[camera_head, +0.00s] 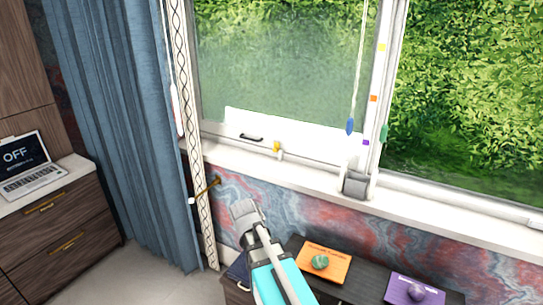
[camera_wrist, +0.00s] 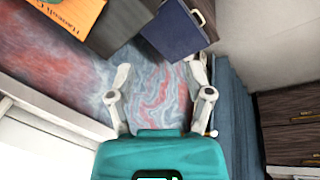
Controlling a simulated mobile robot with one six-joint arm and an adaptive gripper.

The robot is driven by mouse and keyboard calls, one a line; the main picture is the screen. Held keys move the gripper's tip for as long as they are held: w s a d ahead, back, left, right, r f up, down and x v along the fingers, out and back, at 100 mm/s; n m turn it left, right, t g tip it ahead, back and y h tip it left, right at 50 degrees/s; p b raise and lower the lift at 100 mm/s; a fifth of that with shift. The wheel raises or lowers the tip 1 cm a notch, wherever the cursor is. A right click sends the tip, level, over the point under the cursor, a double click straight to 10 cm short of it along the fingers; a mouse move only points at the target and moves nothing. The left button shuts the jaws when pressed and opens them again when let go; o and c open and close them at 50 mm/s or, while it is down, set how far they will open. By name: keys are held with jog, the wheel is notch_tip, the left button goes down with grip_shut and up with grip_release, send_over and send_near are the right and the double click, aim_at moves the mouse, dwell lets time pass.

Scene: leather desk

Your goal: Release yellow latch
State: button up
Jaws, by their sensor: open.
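The yellow latch (camera_head: 277,146) is a small yellow piece on a pale mount at the bottom of the left window's white frame, just right of a black handle (camera_head: 251,137). I cannot see the latch in the wrist view. In the wrist view my gripper (camera_wrist: 160,68) has its two pale fingers spread apart with nothing between them. Behind that gap is the red and blue marbled wall (camera_wrist: 158,95). In the head view my grey and teal arm is below the sill, lower than the latch and apart from it.
The white sill (camera_head: 315,177) runs under the window. A blue cord pull (camera_head: 350,126) hangs to the right. A brass hook (camera_head: 208,187) sticks out beside the blue curtain (camera_head: 105,110). Orange (camera_head: 325,273) and purple (camera_head: 398,290) books with stones lie on a dark cabinet below.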

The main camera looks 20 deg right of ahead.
jog(key=w+d+t+h+b, duration=0.1)
jog(key=w+d+h+b, duration=0.15)
jog(key=w, duration=0.35)
jog(key=w+d+t+h+b, duration=0.1)
jog(key=w+d, duration=0.3)
jog(key=w, duration=0.2)
jog(key=n+t+h+b, duration=0.6)
jog(key=t+h+b, duration=0.2)
send_near(274, 151)
jog(key=v, duration=0.3)
jog(key=shift+a+r, duration=0.15)
jog(key=shift+a, duration=0.05)
jog(key=shift+w+d, duration=0.1)
jog(key=x, duration=1.3)
jog(key=shift+w+d+f, duration=0.15)
jog(key=shift+d+f, duration=0.1)
jog(key=shift+d, duration=0.05)
